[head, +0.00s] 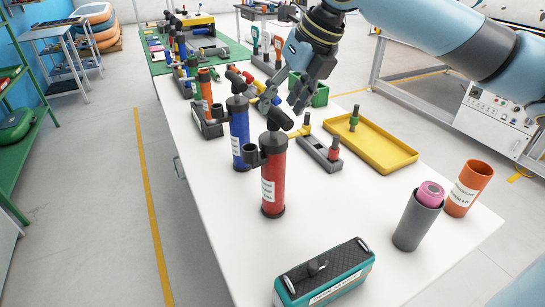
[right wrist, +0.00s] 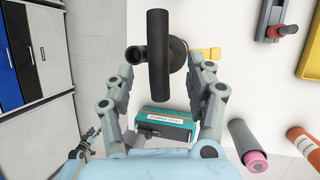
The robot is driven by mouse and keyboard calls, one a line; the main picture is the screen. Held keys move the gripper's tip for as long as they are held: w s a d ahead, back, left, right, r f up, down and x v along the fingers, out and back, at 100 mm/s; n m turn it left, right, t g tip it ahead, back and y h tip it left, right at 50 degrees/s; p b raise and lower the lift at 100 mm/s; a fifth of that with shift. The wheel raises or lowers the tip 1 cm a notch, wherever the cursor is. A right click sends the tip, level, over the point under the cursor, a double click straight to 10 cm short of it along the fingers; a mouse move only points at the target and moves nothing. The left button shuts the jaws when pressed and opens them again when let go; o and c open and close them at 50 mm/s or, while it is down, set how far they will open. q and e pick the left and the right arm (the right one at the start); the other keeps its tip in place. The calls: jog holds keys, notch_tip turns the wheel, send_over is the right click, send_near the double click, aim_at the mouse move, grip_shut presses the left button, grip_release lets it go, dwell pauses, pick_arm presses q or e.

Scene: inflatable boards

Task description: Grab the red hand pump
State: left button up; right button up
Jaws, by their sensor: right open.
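The red hand pump (head: 273,184) stands upright on the white table in the head view, with a black cap, side port and black top handle. My right gripper (head: 283,104) is open just above and behind the handle. No grip on the pump shows. A small part of my left gripper (right wrist: 84,142) shows at the lower left there, too small to read its jaws.
A blue pump (head: 239,135) stands close behind the red one. A teal box (head: 325,272) lies in front. A grey cylinder (head: 412,225) with a pink roll, an orange cylinder (head: 470,188) and a yellow tray (head: 390,153) are to the right. Bare table lies between.

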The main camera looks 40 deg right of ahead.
aim_at(276, 115)
jog(key=x, duration=0.4)
jog(key=shift+w+p, duration=0.1)
jog(key=shift+p, duration=0.2)
jog(key=shift+c, duration=0.4)
grip_shut()
